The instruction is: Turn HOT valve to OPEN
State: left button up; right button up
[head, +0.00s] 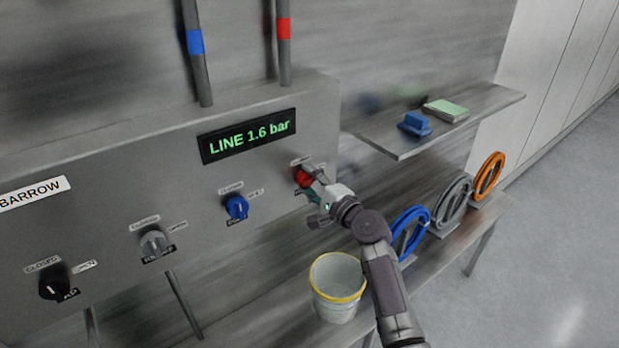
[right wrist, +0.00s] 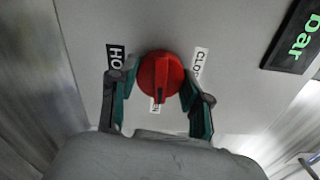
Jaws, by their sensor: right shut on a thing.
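The red HOT valve knob (head: 303,179) is at the right end of the grey panel, below the line display. In the right wrist view the red knob (right wrist: 161,77) fills the middle, with the HOT label (right wrist: 115,58) to its left and the CLOSED label (right wrist: 199,66) to its right. Its ridge and dark mark point down toward a partly covered label ending in "EN". My right gripper (head: 312,186) is at the knob. In the wrist view its fingers (right wrist: 160,90) are shut on the knob, one on each side. My left gripper is not in view.
Blue (head: 236,207), grey (head: 154,242) and black (head: 53,285) knobs line the panel to the left. The display (head: 247,136) reads LINE 1.6 bar. Blue (head: 408,232), grey and orange handwheels stand at right, under a shelf (head: 480,110).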

jog(key=shift+m, duration=0.6)
jog(key=o, duration=1.2)
jog(key=shift+c, duration=0.2)
jog(key=shift+d, duration=0.1)
jog(key=v, duration=1.2)
jog(key=shift+f, duration=0.1)
